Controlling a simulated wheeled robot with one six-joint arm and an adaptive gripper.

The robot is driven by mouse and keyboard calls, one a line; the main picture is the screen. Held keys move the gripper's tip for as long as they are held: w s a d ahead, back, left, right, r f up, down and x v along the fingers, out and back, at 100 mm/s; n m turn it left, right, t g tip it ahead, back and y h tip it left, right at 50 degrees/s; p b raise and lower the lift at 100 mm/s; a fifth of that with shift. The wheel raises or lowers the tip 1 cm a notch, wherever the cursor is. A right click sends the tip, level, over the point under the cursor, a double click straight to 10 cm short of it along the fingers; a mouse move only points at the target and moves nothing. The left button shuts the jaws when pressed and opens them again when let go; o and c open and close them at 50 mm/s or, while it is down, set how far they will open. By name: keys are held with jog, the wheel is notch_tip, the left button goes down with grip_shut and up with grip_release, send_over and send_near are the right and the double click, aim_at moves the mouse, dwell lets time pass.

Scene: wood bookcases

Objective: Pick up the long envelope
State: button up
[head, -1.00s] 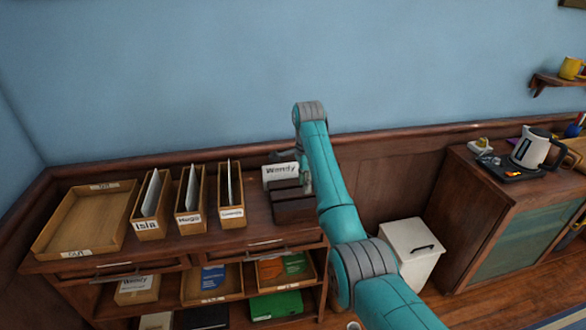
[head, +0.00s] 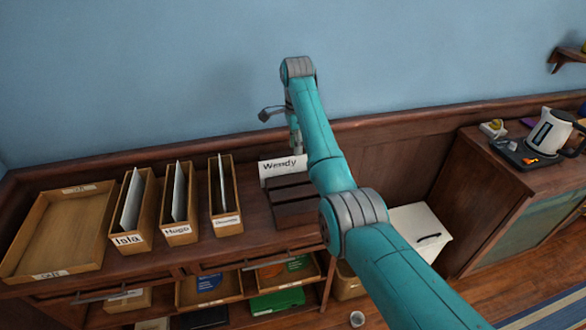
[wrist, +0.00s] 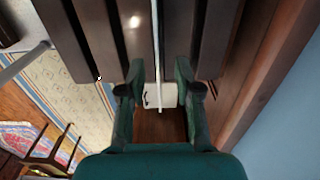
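A white envelope marked "Wendy" (head: 281,166) stands upright at the back of a dark slatted letter rack (head: 294,212) on the cabinet top. In the wrist view a thin white edge (wrist: 157,55), apparently this envelope seen edge-on, runs between the dark slats and down between my fingers. My gripper (wrist: 158,88) is open, one finger on each side of that edge, with gaps visible on both sides. In the head view my teal arm covers the right of the rack, and the fingertips are hard to make out.
Labelled wooden file boxes (head: 178,225) with upright papers and an open tray (head: 62,235) stand left of the rack. The wall is close behind. A white bin (head: 420,233) stands on the floor to the right, before a cabinet holding a kettle (head: 548,137).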

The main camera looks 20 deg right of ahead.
aim_at(295, 164)
jog(key=f, duration=0.7)
jog(key=shift+s+a+f, duration=0.2)
jog(key=shift+f, duration=0.1)
grip_shut()
